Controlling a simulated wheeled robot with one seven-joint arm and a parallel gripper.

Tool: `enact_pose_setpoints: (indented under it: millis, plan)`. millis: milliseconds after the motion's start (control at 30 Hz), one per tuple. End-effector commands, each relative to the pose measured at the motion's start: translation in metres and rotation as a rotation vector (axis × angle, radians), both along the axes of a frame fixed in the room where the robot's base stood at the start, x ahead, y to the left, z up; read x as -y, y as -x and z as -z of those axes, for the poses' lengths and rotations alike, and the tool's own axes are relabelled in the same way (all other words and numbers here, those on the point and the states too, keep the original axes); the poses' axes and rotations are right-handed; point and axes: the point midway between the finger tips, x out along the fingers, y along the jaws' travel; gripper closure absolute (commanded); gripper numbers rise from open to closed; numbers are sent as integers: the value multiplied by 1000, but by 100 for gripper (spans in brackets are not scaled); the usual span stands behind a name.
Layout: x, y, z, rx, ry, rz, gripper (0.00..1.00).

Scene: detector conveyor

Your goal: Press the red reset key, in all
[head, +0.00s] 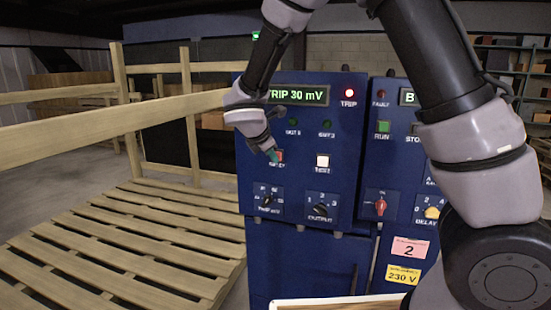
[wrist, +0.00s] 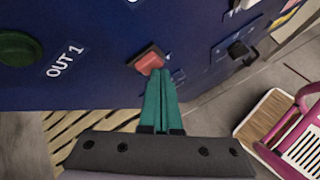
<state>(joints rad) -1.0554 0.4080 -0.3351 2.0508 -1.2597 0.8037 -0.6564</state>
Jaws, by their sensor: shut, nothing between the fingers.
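The red reset key (head: 279,156) is a small square button on the blue panel (head: 300,225), left of a lit white key (head: 322,161). The red key also shows in the wrist view (wrist: 149,63), in a dark frame. My gripper (head: 272,154) is shut and empty, its green fingers together. In the wrist view the fingertips (wrist: 160,74) reach the lower right edge of the red key; I cannot tell whether they touch it. The display (head: 297,95) reads "TRIP 30 mV", partly hidden by my arm. The TRIP lamp (head: 349,91) glows red.
Below the keys sit two black knobs, one labelled OUTPUT (head: 320,208). A second blue panel at right carries a green RUN key (head: 383,127) and a red selector (head: 381,206). A wooden pallet floor (head: 140,235) and rail (head: 110,120) are at left.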

Motion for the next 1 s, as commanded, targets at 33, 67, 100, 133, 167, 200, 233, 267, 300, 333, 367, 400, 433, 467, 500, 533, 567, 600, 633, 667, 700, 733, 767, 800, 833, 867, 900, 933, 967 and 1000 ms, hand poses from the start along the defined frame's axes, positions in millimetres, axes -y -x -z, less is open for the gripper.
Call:
enact_pose_setpoints:
  millis: [33,67,100,133,167,200,233,267,300,333,367,400,433,467,500,533,567,600,633,667,700,733,767,800,833,867,900,933,967,1000]
  plan:
    - [0,-1,0,0,0,0,100]
    - [1,-1,0,0,0,0,100]
    - [1,-2,0,0,0,0,100]
    - [1,-2,0,0,0,0,100]
    - [1,-2,0,0,0,0,100]
    - [1,-3,0,0,0,0,100]
    - [1,-3,0,0,0,0,100]
    - [1,-3,0,0,0,0,100]
    - [2,-4,0,1,1,0,100]
    - [2,-4,0,1,1,0,100]
    - [2,-4,0,0,0,0,100]
    - [2,-4,0,1,1,0,100]
    - [2,-4,0,1,1,0,100]
    - [2,-4,0,1,1,0,100]
    - [2,-4,0,1,1,0,100]
    - [2,-4,0,1,1,0,100]
    - [2,-4,0,1,1,0,100]
    - [2,-4,0,1,1,0,100]
    - [2,-4,0,1,1,0,100]
    - [2,-3,0,1,1,0,100]
    - [1,-2,0,0,0,0,100]
    - [1,-1,0,0,0,0,100]
    - [0,0,0,0,0,0,100]
    - [-1,2,0,-1,-1,0,100]
    - [-1,4,0,-1,-1,0,100]
    - [-2,5,0,-1,0,-1,100]
    - [-2,8,0,-1,0,-1,100]
    - [-3,9,0,-1,0,-1,100]
    - [-3,11,0,-1,1,0,100]
    - [-4,12,0,-1,0,1,100]
